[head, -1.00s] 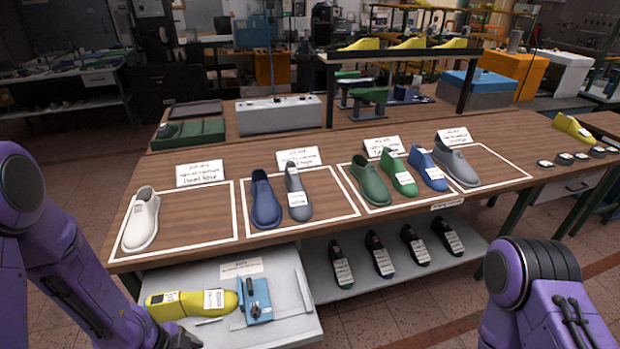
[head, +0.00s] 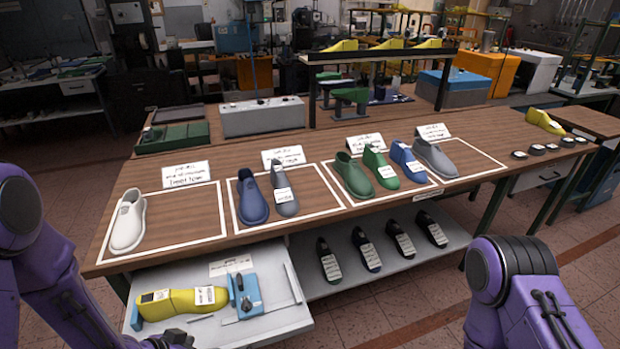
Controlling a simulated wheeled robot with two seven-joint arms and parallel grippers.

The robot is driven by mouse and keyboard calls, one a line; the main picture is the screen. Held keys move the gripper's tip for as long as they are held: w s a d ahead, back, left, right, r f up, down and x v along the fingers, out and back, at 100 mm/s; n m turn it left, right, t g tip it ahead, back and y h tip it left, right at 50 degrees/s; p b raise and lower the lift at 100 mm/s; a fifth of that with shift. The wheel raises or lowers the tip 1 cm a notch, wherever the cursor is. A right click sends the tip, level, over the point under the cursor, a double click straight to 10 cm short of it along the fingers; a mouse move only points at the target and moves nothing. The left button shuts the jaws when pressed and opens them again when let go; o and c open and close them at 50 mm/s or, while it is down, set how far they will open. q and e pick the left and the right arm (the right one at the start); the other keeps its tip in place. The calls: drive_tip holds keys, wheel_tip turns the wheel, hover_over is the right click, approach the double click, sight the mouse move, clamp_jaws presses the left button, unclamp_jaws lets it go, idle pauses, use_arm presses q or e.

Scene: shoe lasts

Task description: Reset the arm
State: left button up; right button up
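My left arm comes in from the left edge; its wrist end shows at the bottom near the open drawer, and its gripper's fingers cannot be made out. My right arm stands at the lower right with its gripper out of view. On the wooden table (head: 330,225) a white shoe (head: 129,221) lies in the left outlined area. A blue shoe (head: 252,198) and a grey last (head: 284,192) lie in the middle area. A dark green shoe (head: 353,176), a green last (head: 381,168), a blue last (head: 408,162) and a grey shoe (head: 435,159) lie at the right area.
The open drawer (head: 270,325) holds a yellow last (head: 182,301) and a blue tool (head: 245,295). Several dark shoes stand on the lower shelf (head: 300,277). A yellow last (head: 545,122) and dark discs (head: 537,149) sit at the table's right.

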use_arm(q)
drive_tip(key=s+a+f+n+g+y+b, duration=0.1)
drive_tip(key=s+a+f+n+y+b, duration=0.1)
drive_tip(key=s+f+n+b, duration=0.3)
drive_tip(key=s+a+f+n+g+y+b, duration=0.2)
drive_tip(key=s+f+n+y+b, duration=0.3)
drive_tip(key=s+f, duration=0.7)
wheel_tip(320, 180, down, 6)
drive_tip(key=shift+s+r+y+b, duration=0.2)
drive_tip(key=shift+r+y+b, duration=0.1)
drive_tip(key=shift+b, duration=0.2)
